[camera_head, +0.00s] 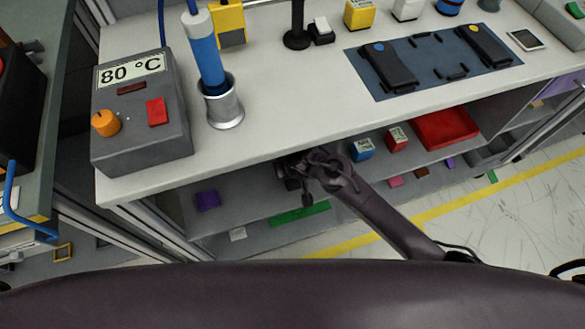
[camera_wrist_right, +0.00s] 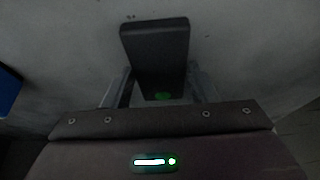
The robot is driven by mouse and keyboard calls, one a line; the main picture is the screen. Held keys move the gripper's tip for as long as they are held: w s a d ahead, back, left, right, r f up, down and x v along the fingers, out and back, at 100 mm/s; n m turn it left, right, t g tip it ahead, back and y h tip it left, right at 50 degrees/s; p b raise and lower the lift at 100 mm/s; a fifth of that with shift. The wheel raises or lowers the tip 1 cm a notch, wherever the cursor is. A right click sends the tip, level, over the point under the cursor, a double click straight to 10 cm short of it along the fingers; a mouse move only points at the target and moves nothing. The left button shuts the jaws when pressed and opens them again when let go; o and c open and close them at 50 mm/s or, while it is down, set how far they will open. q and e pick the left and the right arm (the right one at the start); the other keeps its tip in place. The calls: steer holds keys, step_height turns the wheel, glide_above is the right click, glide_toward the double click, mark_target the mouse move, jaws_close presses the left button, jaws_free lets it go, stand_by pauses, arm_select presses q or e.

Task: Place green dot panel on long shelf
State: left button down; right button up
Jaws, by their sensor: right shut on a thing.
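My right gripper (camera_wrist_right: 160,92) is shut on the green dot panel (camera_wrist_right: 155,45), a dark block whose green dot shows between the fingers in the right wrist view. In the head view my right arm comes in from the lower right, and the right gripper (camera_head: 288,172) is under the front edge of the worktop, over the long shelf (camera_head: 250,208). The panel is mostly hidden there by the gripper and worktop. A grey surface lies behind the panel in the wrist view; I cannot tell whether they touch. My left gripper is not in view.
The worktop (camera_head: 275,115) overhangs the shelf. A purple box (camera_head: 208,200) is left of the gripper; a blue box (camera_head: 362,150), a red box (camera_head: 396,139) and a red tray (camera_head: 445,128) are right. Two dark panels, blue-dotted (camera_head: 388,65) and yellow-dotted (camera_head: 482,45), lie on a mat (camera_head: 435,65).

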steer(key=shift+f, duration=0.15)
steer(key=o, duration=1)
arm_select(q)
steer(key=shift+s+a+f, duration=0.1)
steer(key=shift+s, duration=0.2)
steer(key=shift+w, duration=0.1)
